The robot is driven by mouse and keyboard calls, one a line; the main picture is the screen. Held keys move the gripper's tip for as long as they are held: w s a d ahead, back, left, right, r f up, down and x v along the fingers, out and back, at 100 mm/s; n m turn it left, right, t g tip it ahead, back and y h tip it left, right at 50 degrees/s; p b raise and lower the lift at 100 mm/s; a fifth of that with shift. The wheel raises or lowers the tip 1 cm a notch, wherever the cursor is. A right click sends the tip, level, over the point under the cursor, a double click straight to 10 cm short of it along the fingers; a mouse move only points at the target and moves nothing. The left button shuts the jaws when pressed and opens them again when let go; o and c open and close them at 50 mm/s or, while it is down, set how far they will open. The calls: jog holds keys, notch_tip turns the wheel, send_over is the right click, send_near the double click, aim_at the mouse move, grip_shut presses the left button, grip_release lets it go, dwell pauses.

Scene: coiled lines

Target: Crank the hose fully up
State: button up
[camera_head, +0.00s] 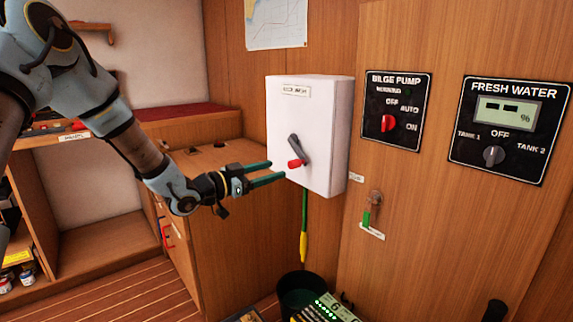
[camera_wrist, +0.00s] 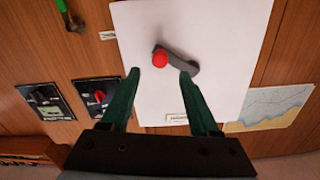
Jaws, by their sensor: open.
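The hose reel is a white box (camera_head: 312,120) on the wooden wall, with a "DECK WASH" label near its top. A grey crank arm (camera_head: 297,147) with a red knob (camera_head: 295,163) is on its front. The crank slants down, with the knob at its lower end. A green hose (camera_head: 304,212) with a yellow end (camera_head: 303,247) hangs from the box's underside. My gripper (camera_head: 270,172) is open, its green fingers pointing at the box, just left of the knob. In the wrist view the red knob (camera_wrist: 160,58) shows beyond and between the fingertips (camera_wrist: 160,74), apparently untouched.
A dark bucket (camera_head: 300,292) stands below the hose, beside a device with green lights (camera_head: 328,308). The bilge pump panel (camera_head: 396,108) and fresh water panel (camera_head: 509,128) are on the wall to the right. A wooden cabinet (camera_head: 235,235) stands beneath my gripper.

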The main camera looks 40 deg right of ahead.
aim_at(290, 166)
jog(key=d, duration=0.5)
jog(key=d+p, duration=0.1)
jog(key=d, duration=0.2)
jog(key=shift+s+d, duration=0.2)
jog(key=shift+s, duration=0.1)
jog(key=shift+c, duration=0.4)
grip_shut()
dwell(0.6)
